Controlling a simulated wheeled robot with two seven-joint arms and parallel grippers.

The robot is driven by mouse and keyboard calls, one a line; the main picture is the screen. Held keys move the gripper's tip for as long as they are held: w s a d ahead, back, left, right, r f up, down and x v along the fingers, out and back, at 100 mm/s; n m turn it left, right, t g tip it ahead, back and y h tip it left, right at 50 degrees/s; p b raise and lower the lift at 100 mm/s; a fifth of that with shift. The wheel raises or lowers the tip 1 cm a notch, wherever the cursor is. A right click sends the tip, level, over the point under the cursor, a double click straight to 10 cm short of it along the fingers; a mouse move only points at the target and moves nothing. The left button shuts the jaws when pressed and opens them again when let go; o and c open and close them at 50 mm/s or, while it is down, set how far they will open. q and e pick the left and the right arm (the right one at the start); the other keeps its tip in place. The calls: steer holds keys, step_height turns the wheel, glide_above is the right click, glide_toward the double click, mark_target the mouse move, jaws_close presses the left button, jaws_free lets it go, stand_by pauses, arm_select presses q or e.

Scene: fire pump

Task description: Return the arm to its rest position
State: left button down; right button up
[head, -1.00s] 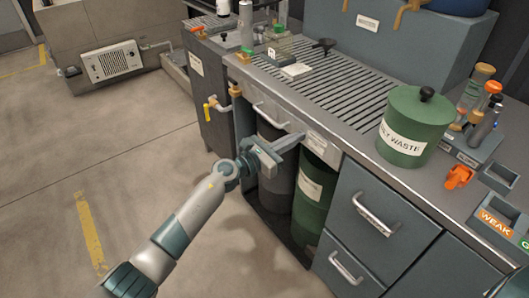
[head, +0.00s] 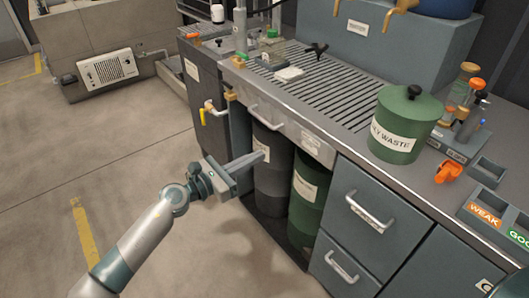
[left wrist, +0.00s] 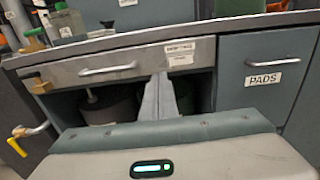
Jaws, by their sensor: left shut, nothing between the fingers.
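My left arm comes in from the lower left of the head view. Its left gripper (head: 262,157) is shut and empty, with the fingers pointing right, in front of the open bay under the bench. In the left wrist view the closed fingers (left wrist: 158,97) point at the drawer front and the bay below it. My right gripper is not in view; a dark rounded shape shows at the lower right corner of the head view.
The bench (head: 330,143) has a slatted top, a green waste canister (head: 406,128), an orange clip-like part (head: 447,172) and bins marked weak and good. Dark and green drums (head: 308,205) stand in the bay. A yellow-handled valve (head: 204,112) sticks out at left. The floor at left is clear.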

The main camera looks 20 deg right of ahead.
arm_select(q)
steer(key=shift+s+a, duration=0.15)
steer(key=shift+a, duration=0.2)
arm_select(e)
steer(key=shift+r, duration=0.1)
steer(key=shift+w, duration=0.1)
